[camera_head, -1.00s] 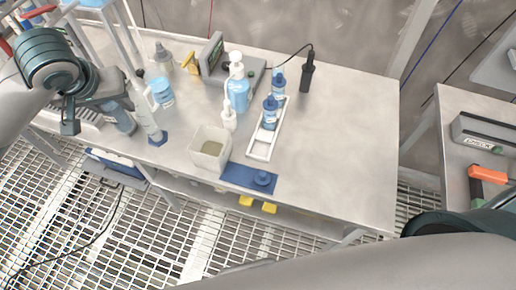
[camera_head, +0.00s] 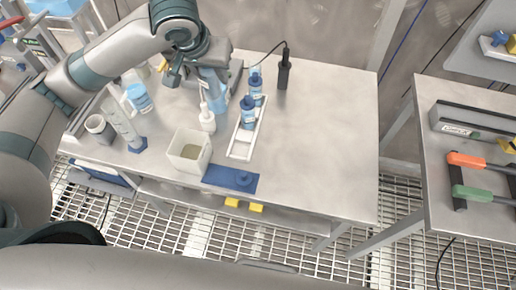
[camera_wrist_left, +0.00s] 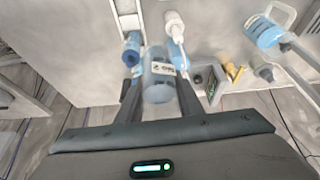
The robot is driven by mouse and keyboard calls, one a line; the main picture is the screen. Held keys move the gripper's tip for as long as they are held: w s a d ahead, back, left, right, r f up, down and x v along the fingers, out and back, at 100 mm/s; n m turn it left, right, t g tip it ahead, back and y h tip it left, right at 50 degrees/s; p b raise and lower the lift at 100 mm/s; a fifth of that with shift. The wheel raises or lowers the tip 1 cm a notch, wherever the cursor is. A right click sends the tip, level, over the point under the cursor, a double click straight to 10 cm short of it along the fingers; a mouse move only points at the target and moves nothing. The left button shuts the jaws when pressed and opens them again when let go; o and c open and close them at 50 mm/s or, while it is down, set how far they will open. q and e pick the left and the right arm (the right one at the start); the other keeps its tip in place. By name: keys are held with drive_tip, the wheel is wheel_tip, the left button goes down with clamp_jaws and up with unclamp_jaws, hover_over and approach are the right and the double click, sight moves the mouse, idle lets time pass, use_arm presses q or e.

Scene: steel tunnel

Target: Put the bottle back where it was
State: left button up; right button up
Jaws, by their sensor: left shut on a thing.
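My left gripper (camera_wrist_left: 158,95) is shut on a translucent grey-blue bottle (camera_wrist_left: 157,84) with a pale label, seen between the fingers in the left wrist view. In the head view my left gripper (camera_head: 195,75) is over the back of the bench. Light-blue plastic shows just below it; I cannot tell there how much is the held bottle and how much is the pump bottle. The pump bottle (camera_wrist_left: 174,30) with its white head shows beyond the held bottle in the wrist view. My right gripper is not in view.
Two blue bottles, one in front (camera_head: 248,115), stand by a white rack (camera_head: 241,150). A white square container (camera_head: 188,150), blue mat (camera_head: 220,177), small white bottle (camera_head: 207,118) and empty grey cup (camera_head: 98,126) are nearby. The bench (camera_head: 320,150) is clear at right.

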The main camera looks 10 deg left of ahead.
use_arm(q)
drive_tip(key=shift+w+d, duration=0.15)
drive_tip(key=shift+d, duration=0.25)
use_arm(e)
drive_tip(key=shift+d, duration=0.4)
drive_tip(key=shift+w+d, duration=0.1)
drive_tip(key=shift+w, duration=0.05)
